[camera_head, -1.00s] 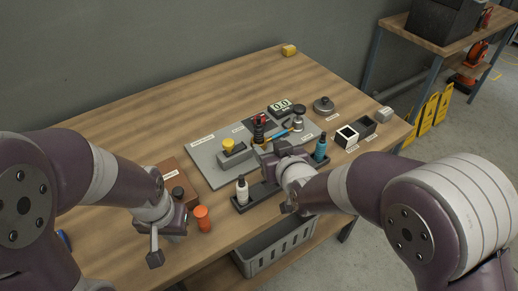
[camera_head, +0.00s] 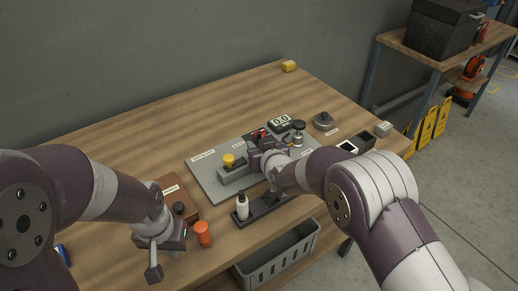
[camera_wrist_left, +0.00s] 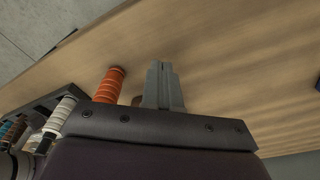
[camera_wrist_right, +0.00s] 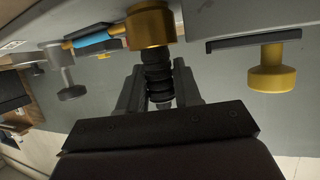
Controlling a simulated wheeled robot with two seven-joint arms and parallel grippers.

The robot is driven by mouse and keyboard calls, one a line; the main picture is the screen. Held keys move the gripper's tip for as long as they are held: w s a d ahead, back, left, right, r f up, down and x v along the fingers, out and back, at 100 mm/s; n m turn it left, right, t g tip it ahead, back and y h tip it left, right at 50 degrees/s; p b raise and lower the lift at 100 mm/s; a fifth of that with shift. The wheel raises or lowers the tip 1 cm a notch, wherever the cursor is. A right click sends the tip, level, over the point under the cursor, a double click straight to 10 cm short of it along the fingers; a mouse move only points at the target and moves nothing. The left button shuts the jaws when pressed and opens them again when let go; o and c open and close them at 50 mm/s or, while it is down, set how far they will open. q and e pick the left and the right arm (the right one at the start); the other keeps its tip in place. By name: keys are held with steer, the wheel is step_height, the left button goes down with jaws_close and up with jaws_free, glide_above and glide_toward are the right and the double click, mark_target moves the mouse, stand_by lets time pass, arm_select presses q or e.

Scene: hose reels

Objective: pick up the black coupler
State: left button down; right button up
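The black coupler (camera_wrist_right: 158,80) is a dark ribbed cylinder in the right wrist view, with a brass fitting (camera_wrist_right: 150,27) at its upper end in the picture. My right gripper (camera_wrist_right: 158,82) has one finger on each side of it; the fingers stand apart and I see no clear contact. In the head view my right gripper (camera_head: 264,160) is over the grey board, and its body hides the coupler. My left gripper (camera_head: 154,272) is at the table's front left, empty, with its fingers together in the left wrist view (camera_wrist_left: 163,85).
A yellow knob (camera_wrist_right: 272,75) is beside the coupler, on the grey board (camera_head: 205,175). A blue part (camera_wrist_right: 95,40) is on the other side. The table's back left is clear.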

jaws_close()
